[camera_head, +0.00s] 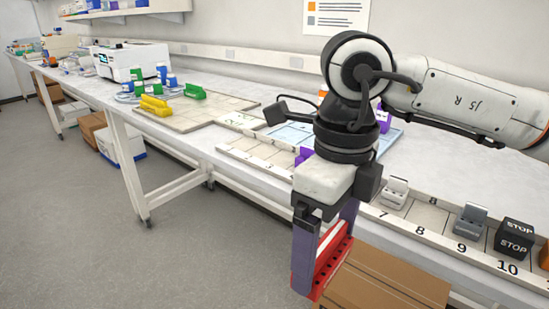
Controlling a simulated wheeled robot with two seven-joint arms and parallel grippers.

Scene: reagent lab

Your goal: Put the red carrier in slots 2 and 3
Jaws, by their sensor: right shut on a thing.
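The red carrier (334,257) is a long narrow block with a row of holes, hanging tilted in the jaws of my right gripper (322,255). The gripper points down, with one finger on each side of the carrier. Both are in front of the bench's front edge, clear of the bench top. A pale slotted rail (262,158) runs along the bench front. My left gripper is not in view.
A grey-white clip (396,191), a grey clip (469,221) and a black STOP block (514,240) occupy the rail's right part. A cardboard box (390,280) is below. Yellow (155,105) and green (194,91) carriers stand on a tiled board further left.

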